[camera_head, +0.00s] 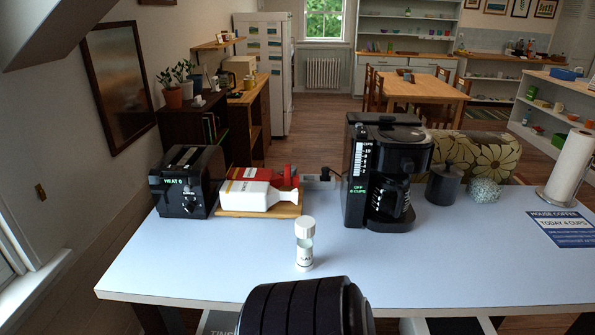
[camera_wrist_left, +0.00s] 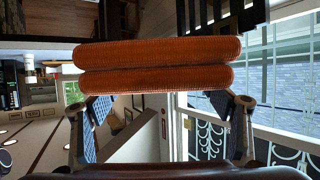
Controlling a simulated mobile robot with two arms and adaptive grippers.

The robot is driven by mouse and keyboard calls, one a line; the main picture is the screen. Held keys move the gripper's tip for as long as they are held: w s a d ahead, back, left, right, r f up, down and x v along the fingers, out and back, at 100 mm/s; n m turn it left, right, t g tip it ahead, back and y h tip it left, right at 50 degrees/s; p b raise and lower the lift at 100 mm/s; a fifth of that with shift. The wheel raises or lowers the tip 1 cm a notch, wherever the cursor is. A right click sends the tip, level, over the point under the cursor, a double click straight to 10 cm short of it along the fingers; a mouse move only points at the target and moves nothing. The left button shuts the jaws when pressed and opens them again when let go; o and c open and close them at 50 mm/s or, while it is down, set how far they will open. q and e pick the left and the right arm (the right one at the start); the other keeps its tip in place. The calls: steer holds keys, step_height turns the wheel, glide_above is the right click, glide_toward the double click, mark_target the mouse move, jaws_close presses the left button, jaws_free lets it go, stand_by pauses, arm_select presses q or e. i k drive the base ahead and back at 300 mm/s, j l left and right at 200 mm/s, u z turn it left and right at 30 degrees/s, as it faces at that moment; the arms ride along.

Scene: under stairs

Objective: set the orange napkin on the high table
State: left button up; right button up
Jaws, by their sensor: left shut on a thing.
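The orange napkin (camera_wrist_left: 155,52) shows in the left wrist view as a folded, ribbed bundle with two rounded layers. My left gripper (camera_wrist_left: 161,105) is shut on it, one finger at each side. The napkin and this gripper do not show in the head view. The high table (camera_head: 170,262), with a pale blue top, fills the middle of the head view. A dark ribbed link of my own arm stands at its front edge. My right gripper is in neither view.
A blue sign (camera_head: 565,228) lies at right. The front left and front right are bare.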

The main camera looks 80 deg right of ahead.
mark_target(243, 258)
steer(key=z, duration=1.95)
steer(key=i+z, duration=0.4)
steer(key=i+j+z, duration=0.1)
steer(key=i+z, duration=0.2)
steer(key=z, duration=0.15)
